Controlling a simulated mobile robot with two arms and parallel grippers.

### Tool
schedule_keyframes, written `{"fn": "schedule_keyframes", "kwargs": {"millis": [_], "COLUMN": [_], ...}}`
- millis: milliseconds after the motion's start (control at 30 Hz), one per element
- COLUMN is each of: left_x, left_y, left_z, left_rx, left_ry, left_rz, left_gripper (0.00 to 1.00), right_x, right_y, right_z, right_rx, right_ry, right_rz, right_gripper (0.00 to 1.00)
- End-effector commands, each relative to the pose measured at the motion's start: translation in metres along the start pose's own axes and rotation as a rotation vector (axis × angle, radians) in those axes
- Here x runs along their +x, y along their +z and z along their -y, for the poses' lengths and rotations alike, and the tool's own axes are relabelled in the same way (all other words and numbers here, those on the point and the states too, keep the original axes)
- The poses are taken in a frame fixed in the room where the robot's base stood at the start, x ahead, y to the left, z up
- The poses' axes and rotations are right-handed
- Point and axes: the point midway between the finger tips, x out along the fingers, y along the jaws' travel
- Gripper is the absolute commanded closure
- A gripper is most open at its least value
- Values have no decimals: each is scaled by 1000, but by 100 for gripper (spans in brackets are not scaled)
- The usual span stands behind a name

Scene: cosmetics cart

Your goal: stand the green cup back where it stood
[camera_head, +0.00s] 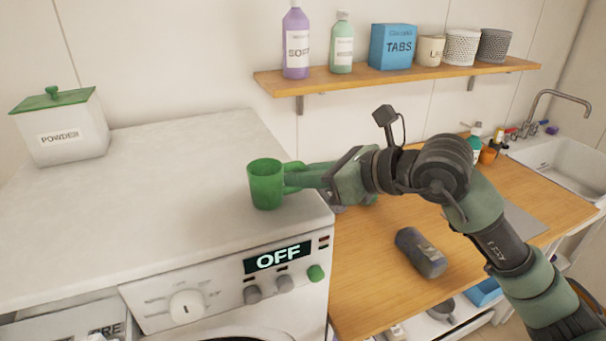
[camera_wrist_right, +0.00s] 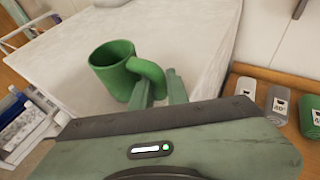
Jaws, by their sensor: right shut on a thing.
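The green cup (camera_head: 265,187) is upright at the right front edge of the white washing machine top (camera_head: 150,190). I cannot tell whether its base touches the top or hangs just above it. My right gripper (camera_head: 296,178) comes in from the right and is shut on the cup's handle. In the right wrist view the cup (camera_wrist_right: 110,68) shows its open mouth, and the handle is at the fingers (camera_wrist_right: 160,86). My left gripper is in neither view.
A white powder box (camera_head: 68,130) with a green lid stands at the back left of the machine top. The rest of that top is clear. On the lower wooden counter (camera_head: 375,270) lies a dark grey canister (camera_head: 420,252). A shelf (camera_head: 400,76) with bottles hangs above.

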Motion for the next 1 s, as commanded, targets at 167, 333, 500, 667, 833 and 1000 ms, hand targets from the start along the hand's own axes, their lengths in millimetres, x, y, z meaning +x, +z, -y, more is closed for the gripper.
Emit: {"fn": "schedule_keyframes", "kwargs": {"millis": [167, 333, 500, 667, 833, 1000], "left_x": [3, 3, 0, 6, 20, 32], "left_y": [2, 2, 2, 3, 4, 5], "left_z": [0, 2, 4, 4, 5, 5], "left_rx": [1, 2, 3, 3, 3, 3], "left_ry": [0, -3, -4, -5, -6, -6], "left_rz": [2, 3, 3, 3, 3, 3], "left_gripper": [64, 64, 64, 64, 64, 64], "right_x": [1, 1, 0, -14, -50, -86], "right_y": [-2, -2, 0, -2, -3, -2], "right_z": [0, 0, 0, 1, 2, 1], "right_rx": [1, 1, 1, -1, -3, -2], "right_ry": [0, 0, 0, -2, -5, -5], "right_rz": [-1, -1, -1, 0, 0, 0], "right_gripper": [63, 63, 63, 63, 63, 63]}}
